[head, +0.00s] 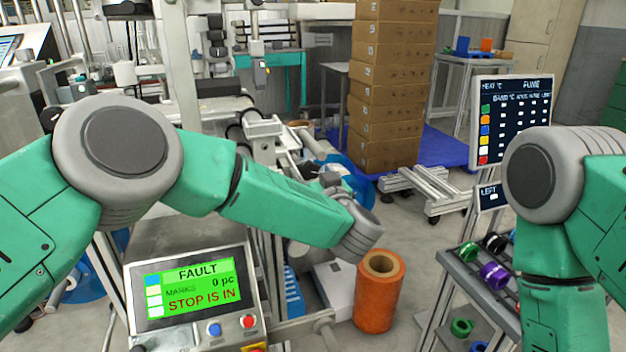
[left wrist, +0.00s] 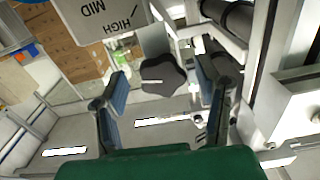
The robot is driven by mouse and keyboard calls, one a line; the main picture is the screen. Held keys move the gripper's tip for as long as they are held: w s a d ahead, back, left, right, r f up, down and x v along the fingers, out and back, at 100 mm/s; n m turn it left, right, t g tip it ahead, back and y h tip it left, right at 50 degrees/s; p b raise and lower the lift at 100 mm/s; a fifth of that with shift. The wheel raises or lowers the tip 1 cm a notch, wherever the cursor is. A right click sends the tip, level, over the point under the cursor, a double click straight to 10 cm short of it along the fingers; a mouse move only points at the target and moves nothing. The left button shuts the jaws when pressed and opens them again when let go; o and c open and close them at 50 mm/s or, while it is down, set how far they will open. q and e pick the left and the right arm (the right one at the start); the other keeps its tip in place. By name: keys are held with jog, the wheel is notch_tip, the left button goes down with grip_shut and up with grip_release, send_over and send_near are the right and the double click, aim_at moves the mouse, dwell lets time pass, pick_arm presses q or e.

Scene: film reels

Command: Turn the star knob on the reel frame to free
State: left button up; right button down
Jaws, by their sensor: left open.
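The star knob (left wrist: 165,75) is dark and lobed. In the left wrist view it sits between the two fingers of my left gripper (left wrist: 160,78), which is open with a gap visible on each side. A pale plate (left wrist: 105,18) with the words HIGH and MID is just above the knob, upside down in this view. In the head view my left arm reaches across to the reel frame, and its wrist mostly hides the gripper; I cannot make out the knob there. My right gripper is out of view, with only its arm at the right.
A control panel (head: 190,290) reading FAULT and STOP IS IN stands in front. A rack (head: 480,290) with coloured reels is at the right. Stacked cartons (head: 390,90) stand behind.

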pick_arm(q)
jog(key=shift+w+a, duration=0.15)
jog(key=c, duration=1.1)
jog(key=shift+c, duration=0.2)
